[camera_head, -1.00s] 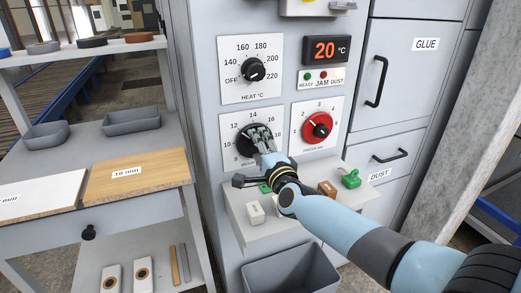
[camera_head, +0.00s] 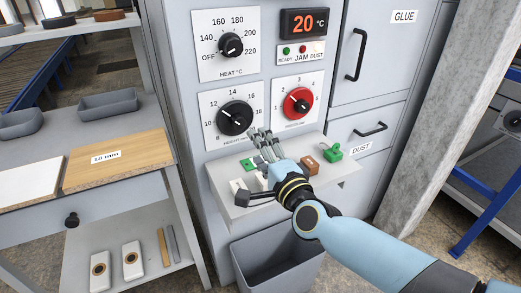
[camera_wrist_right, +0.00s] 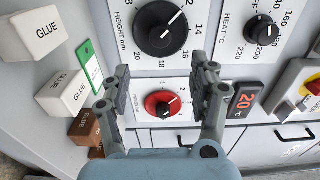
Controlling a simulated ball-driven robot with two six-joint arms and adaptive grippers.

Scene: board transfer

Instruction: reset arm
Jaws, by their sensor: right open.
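My right gripper (camera_head: 262,135) comes in from the lower right in the head view. It is open and empty, in front of the machine above its small shelf, apart from the black height knob (camera_head: 235,118) and to its lower right. In the right wrist view the two fingers of the right gripper (camera_wrist_right: 160,78) stand wide apart with nothing between them. The height knob (camera_wrist_right: 160,28) and the red knob (camera_wrist_right: 161,103) show beyond them. My left gripper is not in view.
The machine's shelf (camera_head: 225,207) holds glue blocks, a green tag and a green padlock-like piece (camera_head: 332,151). A grey bin (camera_head: 262,262) stands below. A workbench with a wooden board (camera_head: 118,160) is at left, a concrete pillar (camera_head: 430,110) at right.

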